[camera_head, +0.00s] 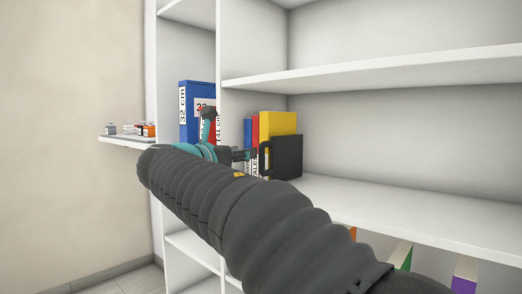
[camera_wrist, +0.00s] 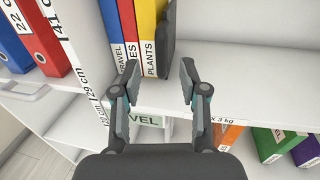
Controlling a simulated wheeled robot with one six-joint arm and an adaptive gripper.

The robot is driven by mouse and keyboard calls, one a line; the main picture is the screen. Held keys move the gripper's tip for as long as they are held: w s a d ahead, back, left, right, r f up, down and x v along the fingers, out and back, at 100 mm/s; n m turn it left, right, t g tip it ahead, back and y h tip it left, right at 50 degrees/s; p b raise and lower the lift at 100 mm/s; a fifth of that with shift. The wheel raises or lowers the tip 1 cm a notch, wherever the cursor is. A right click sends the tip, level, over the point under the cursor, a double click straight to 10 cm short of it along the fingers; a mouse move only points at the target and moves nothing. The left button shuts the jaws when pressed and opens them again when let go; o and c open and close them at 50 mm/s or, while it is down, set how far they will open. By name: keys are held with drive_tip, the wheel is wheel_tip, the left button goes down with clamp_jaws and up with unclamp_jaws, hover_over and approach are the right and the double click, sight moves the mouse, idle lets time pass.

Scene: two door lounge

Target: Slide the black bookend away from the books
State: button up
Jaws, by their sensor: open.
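The black bookend (camera_head: 288,157) stands upright on the middle shelf, at the right end of a short row of books. In the wrist view the bookend (camera_wrist: 168,42) is a dark upright edge beside the yellow book (camera_wrist: 149,35). The yellow book (camera_head: 278,122), red book (camera_wrist: 131,30) and blue book (camera_wrist: 112,25) stand to its left. My gripper (camera_wrist: 160,72) is open and empty, its fingers spread on either side of the bookend's near end in the picture. Whether a finger touches it I cannot tell. In the head view my arm partly hides the gripper and the books.
A white upright divider (camera_wrist: 80,60) stands left of the books, with blue and red binders (camera_wrist: 39,32) beyond it. The shelf (camera_head: 400,205) right of the bookend is bare. Another shelf (camera_head: 390,68) runs above. Coloured binders (camera_wrist: 268,143) stand on the shelf below.

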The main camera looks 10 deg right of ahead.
sight(260, 149)
drive_tip(key=x, duration=1)
clamp_jaws()
